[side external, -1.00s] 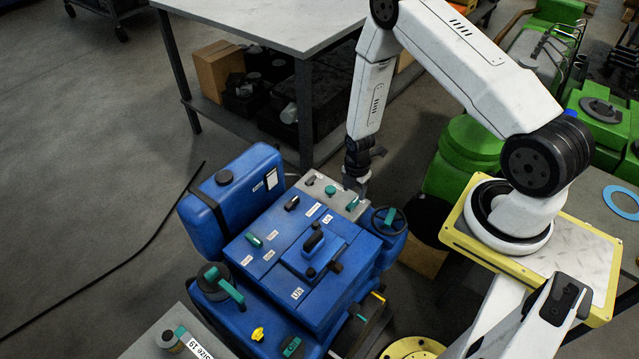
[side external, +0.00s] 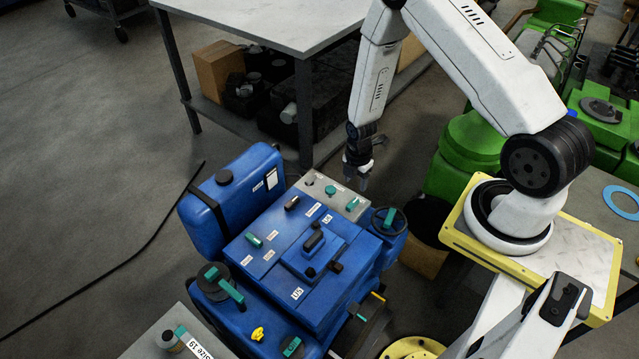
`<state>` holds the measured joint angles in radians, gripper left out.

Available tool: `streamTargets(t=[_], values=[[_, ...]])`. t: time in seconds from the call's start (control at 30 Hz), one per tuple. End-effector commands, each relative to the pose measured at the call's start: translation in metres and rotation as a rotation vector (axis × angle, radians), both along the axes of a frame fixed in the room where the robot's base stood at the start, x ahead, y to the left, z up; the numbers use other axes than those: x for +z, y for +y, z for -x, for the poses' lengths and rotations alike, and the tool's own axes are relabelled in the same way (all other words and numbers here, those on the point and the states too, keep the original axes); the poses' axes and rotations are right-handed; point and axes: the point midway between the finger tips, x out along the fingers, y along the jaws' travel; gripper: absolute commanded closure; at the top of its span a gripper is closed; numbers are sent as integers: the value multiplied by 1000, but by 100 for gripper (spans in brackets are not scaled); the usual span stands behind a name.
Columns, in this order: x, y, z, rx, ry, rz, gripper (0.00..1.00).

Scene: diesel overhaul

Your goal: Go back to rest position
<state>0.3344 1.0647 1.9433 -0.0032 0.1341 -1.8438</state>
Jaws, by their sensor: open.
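My gripper (side external: 357,178) hangs from my white arm, pointing down, with its jaws open and nothing visible between them. It is just above and behind the grey panel (side external: 311,185) at the back of the blue diesel engine (side external: 275,255). It appears apart from the panel. The panel carries small knobs and a teal part (side external: 352,204) near the gripper. A black handwheel with a teal piece (side external: 389,220) sits at the engine's right.
A blue tank (side external: 232,195) stands at the engine's left. A grey table (side external: 270,22) is behind, with boxes on its lower shelf. Green machinery (side external: 468,148) stands right of the gripper. The floor at left is open, with a black cable (side external: 120,262).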

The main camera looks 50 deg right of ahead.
Motion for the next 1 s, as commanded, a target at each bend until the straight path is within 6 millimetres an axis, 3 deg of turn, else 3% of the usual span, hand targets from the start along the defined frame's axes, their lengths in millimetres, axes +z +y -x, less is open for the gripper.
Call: streamTargets(t=[0.27, 0.47, 1.0], values=[[2, 0, -1, -7, -2, 1, 38], [20, 5, -6, -79, -16, 5, 38], [133, 50, -10, -608, -102, -11, 38]])
